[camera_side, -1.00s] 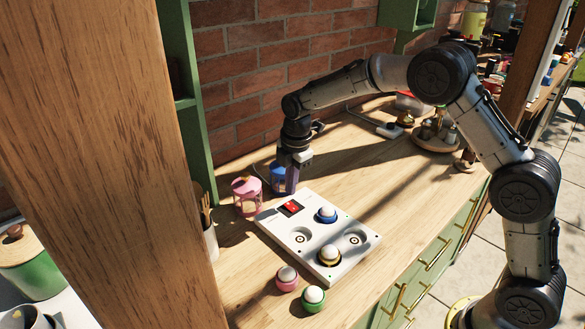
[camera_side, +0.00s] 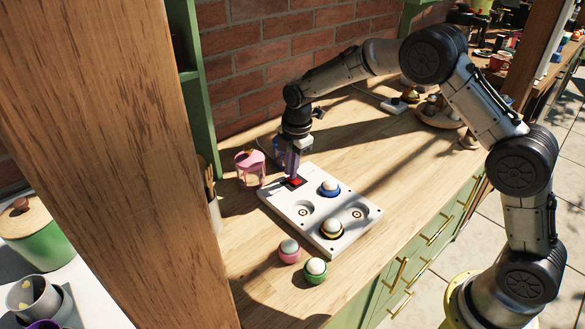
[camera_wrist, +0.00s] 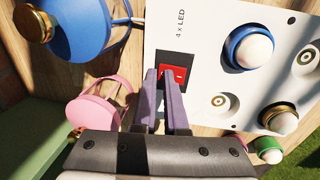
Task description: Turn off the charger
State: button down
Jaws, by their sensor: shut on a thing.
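The charger is a white panel (camera_side: 286,209) lying on the wooden counter, and it shows at an angle in the wrist view (camera_wrist: 204,45). A red rocker switch in a black frame (camera_wrist: 173,76) sits near its far-left edge. My gripper (camera_side: 292,175) points down at the switch, its purple fingers (camera_wrist: 160,76) narrowly closed at it. The fingers partly cover the switch, so which way it is tipped cannot be told. A blue-ringed light (camera_side: 330,188) and a yellow-ringed light (camera_side: 332,229) sit in the charger. Two other round sockets are empty.
A pink-ringed light (camera_side: 289,250) and a green-ringed light (camera_side: 315,270) stand on the counter in front of the charger. A pink lantern (camera_side: 250,168) stands left of my gripper; a blue lantern (camera_wrist: 85,25) is close by.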

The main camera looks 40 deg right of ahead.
jog(key=shift+s+f, duration=0.3)
jog(key=shift+f, duration=0.35)
jog(key=shift+s+r, duration=0.1)
jog(key=shift+s, duration=0.7)
jog(key=shift+r, duration=0.1)
notch_tip(320, 180, up, 15)
jog(key=s, duration=0.1)
jog(key=shift+f, duration=0.2)
